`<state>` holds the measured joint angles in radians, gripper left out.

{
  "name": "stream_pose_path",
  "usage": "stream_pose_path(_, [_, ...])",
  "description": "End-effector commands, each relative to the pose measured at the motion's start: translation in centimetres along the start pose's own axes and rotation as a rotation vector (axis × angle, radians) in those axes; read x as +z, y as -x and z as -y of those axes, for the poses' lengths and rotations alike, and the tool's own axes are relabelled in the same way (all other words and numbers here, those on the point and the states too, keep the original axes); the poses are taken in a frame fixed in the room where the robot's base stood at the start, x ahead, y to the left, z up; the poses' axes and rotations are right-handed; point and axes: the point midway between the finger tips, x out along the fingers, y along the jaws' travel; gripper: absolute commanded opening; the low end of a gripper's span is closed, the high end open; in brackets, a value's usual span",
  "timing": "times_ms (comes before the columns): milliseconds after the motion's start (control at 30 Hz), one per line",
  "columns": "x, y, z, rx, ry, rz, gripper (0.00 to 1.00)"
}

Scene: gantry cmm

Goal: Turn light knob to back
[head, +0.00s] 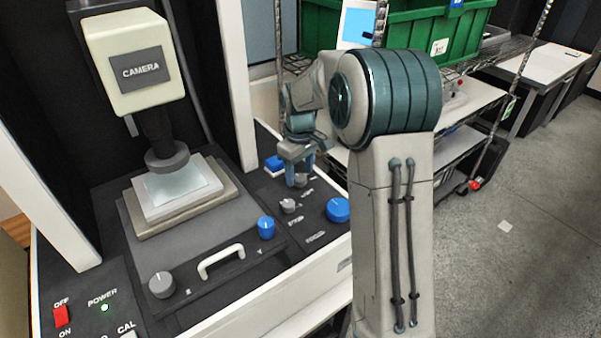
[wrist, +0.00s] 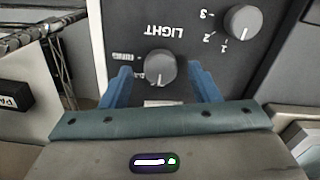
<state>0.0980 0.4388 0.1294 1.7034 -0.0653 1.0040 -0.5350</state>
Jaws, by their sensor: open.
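The light knob (wrist: 160,66) is a round grey knob with a pale pointer line, beside the upside-down word LIGHT in the wrist view. Its pointer is toward the bottom of that view. My gripper (wrist: 163,85) has its two blue fingers apart, one on each side of the knob, with a visible gap on both sides. In the head view my gripper (head: 299,170) points down at the right side panel, and the light knob (head: 301,181) is partly hidden between and behind its fingers.
A second grey knob with numbers (wrist: 243,20) sits near the light knob. The camera column (head: 139,70) and white frame post (head: 236,90) stand left.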

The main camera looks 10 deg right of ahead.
Motion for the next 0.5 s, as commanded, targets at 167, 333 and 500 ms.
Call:
stream_pose_path(167, [0.02, -1.16, 0.04, 0.0, 0.0, 0.0, 0.56])
stream_pose_path(333, [0.0, -1.3, 0.03, 0.0, 0.0, -0.001, 0.56])
stream_pose_path(500, [0.0, -1.29, 0.03, 0.0, 0.0, -0.001, 0.39])
